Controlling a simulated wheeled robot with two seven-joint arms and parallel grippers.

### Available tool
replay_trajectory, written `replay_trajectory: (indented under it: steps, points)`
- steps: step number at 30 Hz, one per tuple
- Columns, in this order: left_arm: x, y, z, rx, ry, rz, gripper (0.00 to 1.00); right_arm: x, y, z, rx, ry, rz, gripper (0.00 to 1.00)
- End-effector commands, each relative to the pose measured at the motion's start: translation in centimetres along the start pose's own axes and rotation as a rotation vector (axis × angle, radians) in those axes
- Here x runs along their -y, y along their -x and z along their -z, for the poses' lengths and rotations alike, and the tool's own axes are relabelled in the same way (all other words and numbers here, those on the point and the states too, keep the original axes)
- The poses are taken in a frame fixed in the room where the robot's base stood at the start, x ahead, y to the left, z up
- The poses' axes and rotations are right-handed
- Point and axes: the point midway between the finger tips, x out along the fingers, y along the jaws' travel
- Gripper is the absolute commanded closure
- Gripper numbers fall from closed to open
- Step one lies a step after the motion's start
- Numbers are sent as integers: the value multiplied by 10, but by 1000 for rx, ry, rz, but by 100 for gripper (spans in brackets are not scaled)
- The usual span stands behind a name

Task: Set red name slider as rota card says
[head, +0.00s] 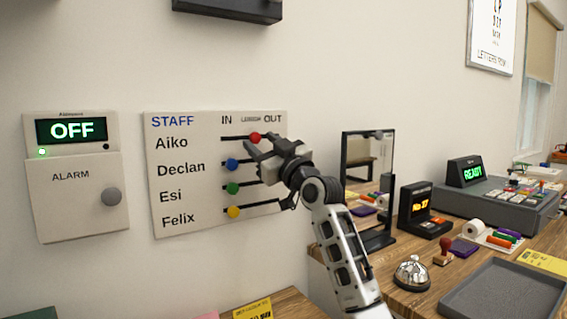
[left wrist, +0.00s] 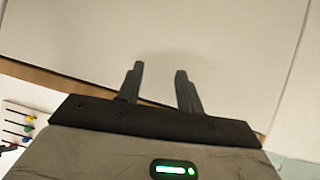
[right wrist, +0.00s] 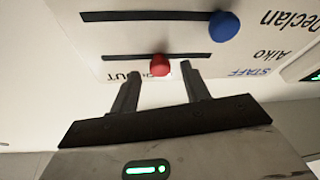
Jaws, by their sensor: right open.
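The staff board (head: 185,220) hangs on the wall with rows Aiko, Declan, Esi and Felix, under IN, a small middle label and OUT. The red knob (head: 254,138) is on Aiko's track, about midway, under the middle label. My right gripper (head: 262,147) is open at the board, close to the red knob. In the right wrist view the red knob (right wrist: 160,65) lies just beyond and between the fingertips, not gripped; contact cannot be told. My left gripper (left wrist: 158,70) is open and empty, facing a plain pale surface. I cannot make out a readable rota card.
Blue (head: 232,164), green (head: 233,188) and yellow (head: 233,212) knobs sit near the IN end. An alarm box (head: 78,190) reading OFF is left of the board. A mirror (head: 367,165), bell (head: 412,273) and grey tray (head: 505,290) stand at right. Yellow cards (head: 252,310) lie partly in view.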

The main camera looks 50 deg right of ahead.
Motion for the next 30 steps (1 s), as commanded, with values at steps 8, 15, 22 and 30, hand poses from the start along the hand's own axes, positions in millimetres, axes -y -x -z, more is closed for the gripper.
replay_trajectory:
  steps: [8,15,22,30]
  points:
    - [-1,-8,-9,-14,20,-11,64,2,64,-5,3,5,2,54]
    - [-2,-9,-13,-27,30,-16,64,1,118,-3,2,3,1,54]
    - [-2,-10,-12,-40,24,-15,64,0,144,-1,1,1,0,54]
    - [-2,-9,-9,-45,22,-16,64,0,148,0,1,0,0,54]
